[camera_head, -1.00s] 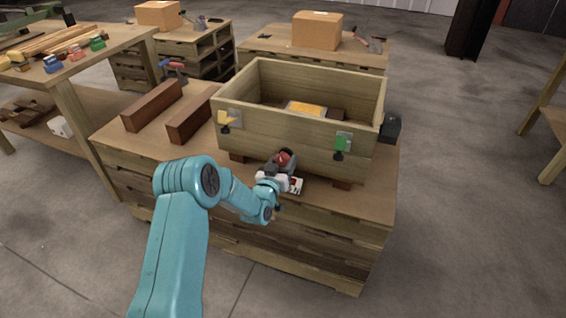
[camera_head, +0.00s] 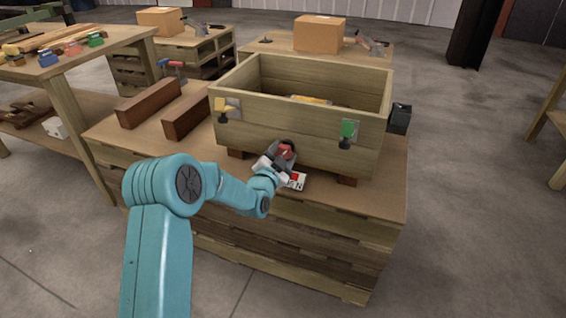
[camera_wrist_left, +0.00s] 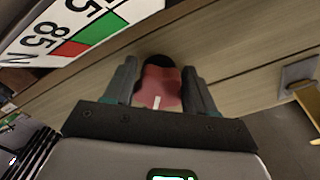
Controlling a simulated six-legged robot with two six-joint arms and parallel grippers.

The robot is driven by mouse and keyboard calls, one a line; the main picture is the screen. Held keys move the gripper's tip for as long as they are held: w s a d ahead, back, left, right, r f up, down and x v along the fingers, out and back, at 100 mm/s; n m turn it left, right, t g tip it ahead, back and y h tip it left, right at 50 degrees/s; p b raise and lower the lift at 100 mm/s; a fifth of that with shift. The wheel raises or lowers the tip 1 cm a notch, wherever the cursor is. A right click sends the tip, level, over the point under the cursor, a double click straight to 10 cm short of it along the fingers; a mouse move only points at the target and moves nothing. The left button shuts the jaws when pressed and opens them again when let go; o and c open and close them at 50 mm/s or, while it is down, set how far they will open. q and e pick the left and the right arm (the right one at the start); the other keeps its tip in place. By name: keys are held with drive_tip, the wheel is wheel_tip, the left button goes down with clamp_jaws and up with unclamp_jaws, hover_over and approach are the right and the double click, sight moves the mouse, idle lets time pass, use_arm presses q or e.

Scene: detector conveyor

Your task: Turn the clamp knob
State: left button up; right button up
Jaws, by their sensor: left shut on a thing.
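The red clamp knob (camera_head: 286,151) is on the front of the wooden crate (camera_head: 300,136), low and near the middle, between a yellow and a green fitting. My left gripper (camera_head: 280,156) is at the knob, with its fingers on either side of it. In the left wrist view the red knob (camera_wrist_left: 160,88) with a white mark sits between the two dark fingers (camera_wrist_left: 160,92), which are shut on it. A black part shows behind the knob. A white label with red and green patches (camera_wrist_left: 85,25) lies beside it. My right gripper is not in view.
The crate stands on a wooden pallet bench (camera_head: 380,190). Two brown blocks (camera_head: 150,103) lie to its left. A yellow fitting (camera_head: 222,105) and a green fitting (camera_head: 348,130) are on the crate front. A dark box (camera_head: 400,118) is at its right side.

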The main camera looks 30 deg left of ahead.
use_arm(q)
drive_tip(key=m+b, duration=0.2)
drive_tip(key=shift+f+m, duration=0.1)
drive_tip(key=shift+m, duration=0.3)
drive_tip(key=m+b, duration=0.2)
drive_tip(key=shift+a+m, duration=0.1)
drive_tip(key=shift+m, duration=0.3)
drive_tip(key=shift+r+m+b, duration=0.3)
drive_tip(key=shift+m+b, duration=0.25)
drive_tip(key=shift+m, duration=0.15)
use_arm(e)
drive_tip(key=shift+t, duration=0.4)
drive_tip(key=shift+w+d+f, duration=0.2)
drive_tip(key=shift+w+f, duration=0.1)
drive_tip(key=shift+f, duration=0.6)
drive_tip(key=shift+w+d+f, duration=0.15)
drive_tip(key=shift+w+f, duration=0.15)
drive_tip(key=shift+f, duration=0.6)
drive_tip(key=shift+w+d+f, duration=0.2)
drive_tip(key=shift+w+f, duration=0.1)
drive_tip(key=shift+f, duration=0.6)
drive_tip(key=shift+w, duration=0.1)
use_arm(q)
drive_tip(key=o, duration=0.9)
drive_tip(key=shift+o, duration=0.2)
drive_tip(key=shift+s, duration=0.1)
